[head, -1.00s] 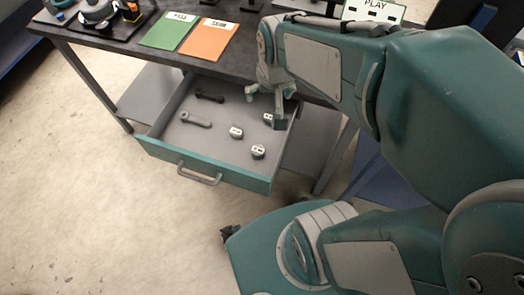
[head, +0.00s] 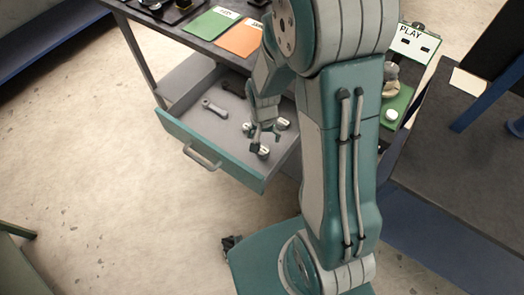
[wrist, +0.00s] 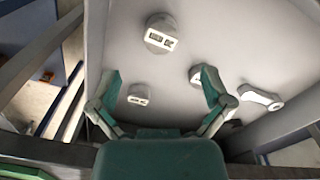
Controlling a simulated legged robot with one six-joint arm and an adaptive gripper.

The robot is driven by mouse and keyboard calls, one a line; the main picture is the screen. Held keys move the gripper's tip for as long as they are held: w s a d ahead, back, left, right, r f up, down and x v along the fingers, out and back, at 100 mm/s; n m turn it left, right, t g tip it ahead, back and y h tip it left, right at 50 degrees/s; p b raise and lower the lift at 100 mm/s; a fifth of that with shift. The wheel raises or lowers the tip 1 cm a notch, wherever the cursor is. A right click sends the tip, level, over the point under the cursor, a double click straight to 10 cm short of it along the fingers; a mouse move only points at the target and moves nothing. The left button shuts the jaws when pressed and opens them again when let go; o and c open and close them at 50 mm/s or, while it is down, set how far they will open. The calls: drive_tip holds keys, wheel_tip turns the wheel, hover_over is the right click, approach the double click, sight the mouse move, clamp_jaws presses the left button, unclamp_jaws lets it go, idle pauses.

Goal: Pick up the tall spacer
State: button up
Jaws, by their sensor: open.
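The open drawer (head: 190,138) holds several grey round spacers with pale marked faces. In the wrist view, one larger-looking spacer (wrist: 160,34) is at upper middle, a smaller one (wrist: 138,95) is at left, and another (wrist: 197,74) is partly behind the right finger. The larger-looking one may be the tall spacer; I cannot tell for sure. My gripper (wrist: 160,80) is open and empty, pointing down over the drawer. In the head view my gripper (head: 263,138) hangs among the spacers (head: 282,123) and (head: 263,151), covering part of the area.
The drawer's teal front (head: 205,146) and side walls surround the area. Green and orange cards (head: 210,24) lie on the table.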

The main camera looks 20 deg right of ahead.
sight(264, 148)
drive_tip(key=shift+a+f, duration=0.2)
drive_tip(key=shift+f, duration=0.8)
drive_tip(key=shift+d+f, duration=0.2)
drive_tip(key=shift+d, duration=0.05)
wheel_tip(264, 148, down, 4)
drive_tip(key=shift+d+f, duration=0.15)
drive_tip(key=shift+w+a+f, duration=0.1)
drive_tip(key=shift+a+f, duration=0.25)
drive_tip(key=shift+a, duration=0.2)
drive_tip(key=shift+d, duration=0.4)
drive_tip(key=c, duration=1.3)
